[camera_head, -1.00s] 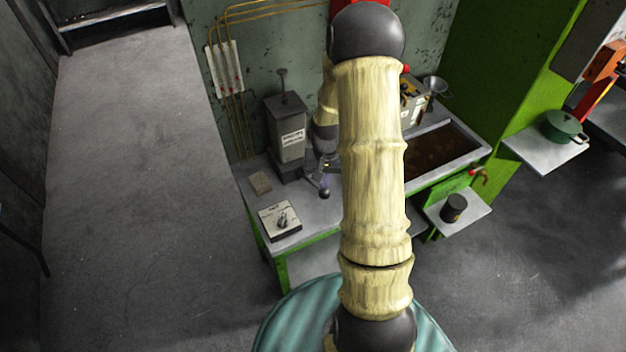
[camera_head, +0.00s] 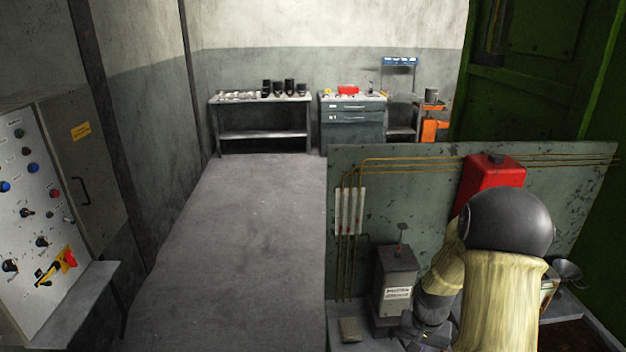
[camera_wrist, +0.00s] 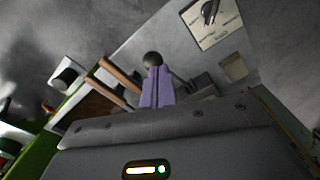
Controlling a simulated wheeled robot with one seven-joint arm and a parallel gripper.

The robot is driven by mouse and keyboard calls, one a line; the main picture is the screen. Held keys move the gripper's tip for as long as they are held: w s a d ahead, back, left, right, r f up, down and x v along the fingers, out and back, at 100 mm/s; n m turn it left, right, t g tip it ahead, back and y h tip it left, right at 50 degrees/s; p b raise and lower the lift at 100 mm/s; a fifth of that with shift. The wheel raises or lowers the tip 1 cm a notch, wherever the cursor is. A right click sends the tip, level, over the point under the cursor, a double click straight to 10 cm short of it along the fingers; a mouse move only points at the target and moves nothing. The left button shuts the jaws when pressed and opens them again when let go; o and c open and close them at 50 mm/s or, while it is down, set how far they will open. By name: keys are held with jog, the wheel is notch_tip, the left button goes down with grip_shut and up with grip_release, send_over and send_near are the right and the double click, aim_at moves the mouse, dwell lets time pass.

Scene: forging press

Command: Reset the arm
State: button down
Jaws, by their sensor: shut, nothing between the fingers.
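My arm rises at the right of the head view, its pale segments and dark joint in front of the bench. My gripper shows in the wrist view (camera_wrist: 158,88) as two purple fingers closed together, with nothing between them. A dark round knob (camera_wrist: 152,58) appears just past the fingertips; I cannot tell whether they touch it. In the head view the gripper is low behind the arm and mostly hidden or cut off by the bottom edge.
A grey box (camera_head: 395,280) with a handle stands on the bench, left of my arm. A red box (camera_head: 488,178) is behind the arm. A control panel (camera_head: 35,215) is at left. The floor (camera_head: 235,240) between is clear. Wooden handles (camera_wrist: 118,72) lie near the fingers.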

jog(key=s+a+r+n+t+b, duration=0.2)
jog(key=s+a+r+n+b, duration=0.1)
jog(key=s+a+r, duration=0.6)
jog(key=s+a+n, duration=0.1)
jog(key=s+a, duration=0.1)
jog(key=shift+s+a+r+n, duration=0.25)
jog(key=shift+s+a+n, duration=0.1)
jog(key=shift+n, duration=0.05)
dwell(1.2)
